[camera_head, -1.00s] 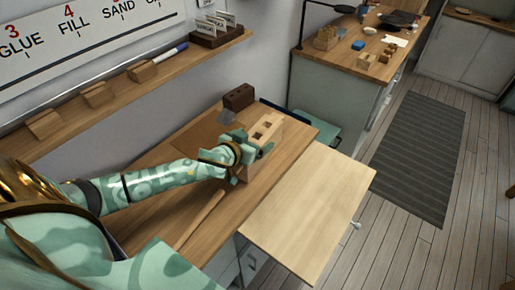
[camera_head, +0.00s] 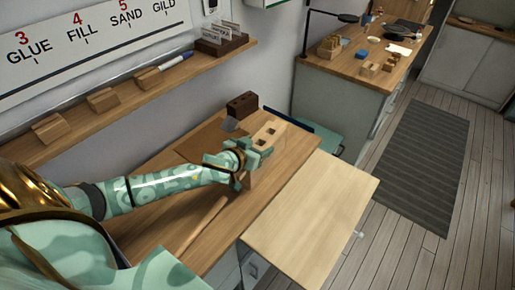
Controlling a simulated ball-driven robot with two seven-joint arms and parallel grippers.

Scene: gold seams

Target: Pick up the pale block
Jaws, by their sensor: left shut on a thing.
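The pale block (camera_head: 269,133), light wood with dark square holes in its top, stands upright over the wooden bench (camera_head: 170,158). My left gripper (camera_head: 258,158) is at the block's near side, shut on it. The gripper hides part of the block's front and lower side, and I cannot tell whether its base touches the bench. My right gripper is not in view.
A dark brown block (camera_head: 242,104) stands behind, near the wall. A wooden stick (camera_head: 201,225) lies on the bench in front of my left arm. A pale pull-out board (camera_head: 312,215) to the right is bare. A wall shelf (camera_head: 120,105) holds several small wooden blocks.

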